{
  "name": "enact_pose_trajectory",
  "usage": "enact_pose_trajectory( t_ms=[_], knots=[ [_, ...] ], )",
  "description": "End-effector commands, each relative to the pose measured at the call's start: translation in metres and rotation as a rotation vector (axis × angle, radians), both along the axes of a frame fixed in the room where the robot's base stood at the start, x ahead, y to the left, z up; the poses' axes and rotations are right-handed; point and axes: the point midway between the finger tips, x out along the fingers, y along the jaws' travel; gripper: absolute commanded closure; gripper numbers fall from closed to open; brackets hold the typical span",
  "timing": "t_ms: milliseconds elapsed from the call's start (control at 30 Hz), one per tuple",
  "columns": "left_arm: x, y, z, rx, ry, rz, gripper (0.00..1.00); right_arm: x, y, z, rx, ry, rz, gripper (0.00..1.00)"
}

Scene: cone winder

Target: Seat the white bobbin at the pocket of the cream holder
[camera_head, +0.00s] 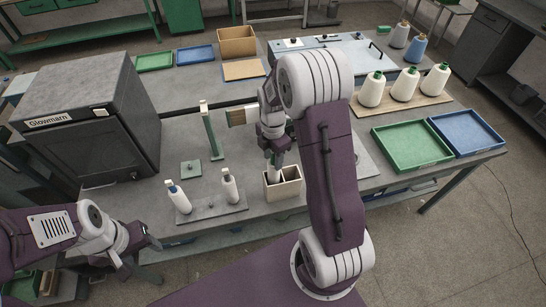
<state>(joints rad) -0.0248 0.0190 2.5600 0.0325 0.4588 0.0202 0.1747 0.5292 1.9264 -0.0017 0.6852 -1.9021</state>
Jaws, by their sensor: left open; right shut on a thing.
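The cream holder (284,196) stands near the front edge of the table, with open pockets on top. My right gripper (275,161) points down over its left part and is shut on the white bobbin (273,177). The bobbin is upright, with its lower end at or inside the left pocket; the holder's front wall hides how deep it is. My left gripper (152,243) is open and empty, low at the left beyond the table's front edge.
Two white cones (179,198) (229,187) stand on a grey plate left of the holder. A green post (212,132) rises behind them. A grey Glowmarn box (85,115) is at left. Green (411,146) and blue (466,132) trays lie at right. My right arm hides the table's middle.

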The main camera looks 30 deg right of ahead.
Motion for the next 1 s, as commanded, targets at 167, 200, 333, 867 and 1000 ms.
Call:
enact_pose_trajectory(
  t_ms=[167,200,333,867,1000],
  knots=[
    [0.000,0.000,-0.008,0.000,0.000,0.000,0.43,0.000,0.000,-0.012,0.000,0.001,0.000,0.89],
    [0.000,0.000,-0.010,0.000,0.000,0.000,0.43,0.000,0.000,-0.014,0.001,0.001,0.000,0.89],
    [0.000,0.000,-0.015,0.000,0.000,0.000,0.43,0.000,0.000,-0.022,0.000,0.001,0.000,0.89],
    [0.000,0.000,-0.029,0.000,0.000,0.000,0.43,0.000,0.000,-0.044,0.000,0.001,0.000,0.89],
    [0.000,0.000,-0.029,0.000,0.000,0.000,0.43,0.000,0.000,-0.044,0.000,0.001,0.000,0.89]
  ],
)
